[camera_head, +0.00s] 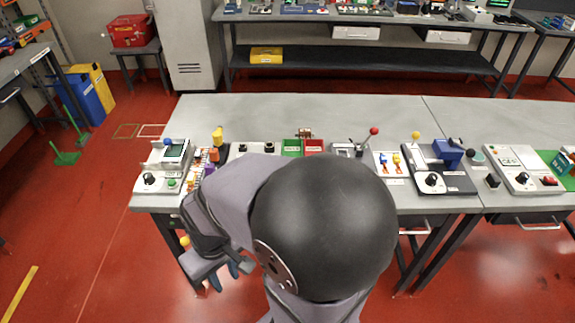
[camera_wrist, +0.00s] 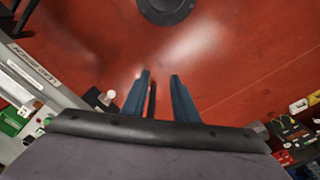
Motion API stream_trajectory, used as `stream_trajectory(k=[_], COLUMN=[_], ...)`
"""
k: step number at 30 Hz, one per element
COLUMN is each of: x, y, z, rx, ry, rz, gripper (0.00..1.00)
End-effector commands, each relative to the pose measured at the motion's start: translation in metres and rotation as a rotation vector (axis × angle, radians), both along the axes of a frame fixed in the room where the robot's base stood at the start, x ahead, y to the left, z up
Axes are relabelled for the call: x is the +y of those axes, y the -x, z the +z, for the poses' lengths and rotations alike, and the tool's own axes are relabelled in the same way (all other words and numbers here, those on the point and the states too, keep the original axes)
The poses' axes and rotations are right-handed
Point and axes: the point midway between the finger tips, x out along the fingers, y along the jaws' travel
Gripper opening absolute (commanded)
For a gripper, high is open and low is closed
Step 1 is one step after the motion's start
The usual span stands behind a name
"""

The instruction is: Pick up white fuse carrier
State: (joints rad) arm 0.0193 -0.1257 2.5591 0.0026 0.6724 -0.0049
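I cannot make out a white fuse carrier for certain in either view. My gripper (camera_head: 224,277) is low in front of the bench's front edge, over the red floor, left of my arm. In the wrist view my gripper (camera_wrist: 160,77) shows two blue fingers apart with only red floor between their tips. A thin dark bar also shows between the fingers, nearer the palm. Small white and yellow parts (camera_wrist: 298,106) lie at the right edge of the wrist view, too small to identify. My arm hides part of the bench front.
The grey bench (camera_head: 300,108) carries a white device with a black knob (camera_head: 150,179), a colourful cluster (camera_head: 197,171), green and red bins (camera_head: 292,147), a red-tipped lever (camera_head: 373,131) and a dark control box (camera_head: 432,181). The bench's back strip is clear.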

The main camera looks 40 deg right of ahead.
Motion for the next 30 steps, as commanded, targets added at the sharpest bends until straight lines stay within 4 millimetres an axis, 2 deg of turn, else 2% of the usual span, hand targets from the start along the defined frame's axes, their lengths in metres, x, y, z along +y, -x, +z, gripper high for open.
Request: stream_trajectory(k=[1, 4, 11, 14, 18, 21, 24, 27, 30], x=[-0.002, -0.012, -0.061, -0.093, -0.153, -0.199, -0.241, -0.273, -0.296], y=[-0.004, -0.022, -0.081, -0.105, -0.132, -0.141, -0.142, -0.137, -0.132], z=[0.019, 0.032, -0.009, -0.030, -0.057, -0.068, -0.074, -0.076, -0.074], rx=[-0.013, -0.078, -0.317, -0.438, -0.627, -0.759, -0.871, -0.957, -1.019], ry=[-0.001, -0.002, 0.024, 0.054, 0.129, 0.203, 0.280, 0.349, 0.405], rz=[-0.011, -0.056, -0.213, -0.294, -0.419, -0.501, -0.572, -0.624, -0.658], gripper=[0.27, 0.27, 0.27, 0.27, 0.27, 0.27, 0.27, 0.27, 0.27])
